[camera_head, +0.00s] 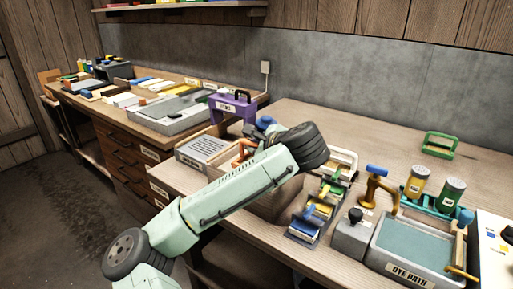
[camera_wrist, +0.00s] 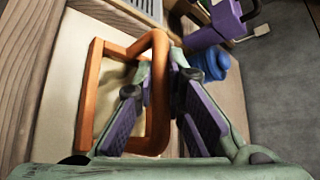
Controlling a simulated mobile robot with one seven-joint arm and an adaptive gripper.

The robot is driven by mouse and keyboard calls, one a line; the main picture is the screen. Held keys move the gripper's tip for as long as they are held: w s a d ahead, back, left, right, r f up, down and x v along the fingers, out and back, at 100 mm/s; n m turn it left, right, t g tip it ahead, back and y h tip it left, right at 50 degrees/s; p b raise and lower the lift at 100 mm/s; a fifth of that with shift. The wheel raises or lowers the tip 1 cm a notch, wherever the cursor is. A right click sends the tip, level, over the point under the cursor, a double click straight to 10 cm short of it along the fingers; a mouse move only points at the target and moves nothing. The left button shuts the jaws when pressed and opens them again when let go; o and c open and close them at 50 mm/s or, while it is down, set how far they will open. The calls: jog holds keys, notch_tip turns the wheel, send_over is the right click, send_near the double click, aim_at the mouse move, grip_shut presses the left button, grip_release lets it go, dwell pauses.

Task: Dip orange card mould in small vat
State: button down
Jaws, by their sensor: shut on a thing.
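The orange card mould (camera_head: 241,151) shows partly behind my arm in the head view. In the wrist view the orange mould (camera_wrist: 92,95) is an open rectangular frame with a raised handle. My gripper (camera_wrist: 163,72) is shut on that handle, one finger on each side. The frame lies over a pale cream surface (camera_wrist: 68,120); I cannot tell whether it touches it. A grey vat labelled DYE BATH (camera_head: 405,268) with blue-green liquid stands at the right front. No vat's label reads as small vat; much of the area beneath my arm is hidden.
A blue object (camera_wrist: 208,66) is beside my gripper. The back of the table is mostly clear.

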jog(key=shift+r+p, duration=1.25)
jog(key=shift+r, duration=0.6)
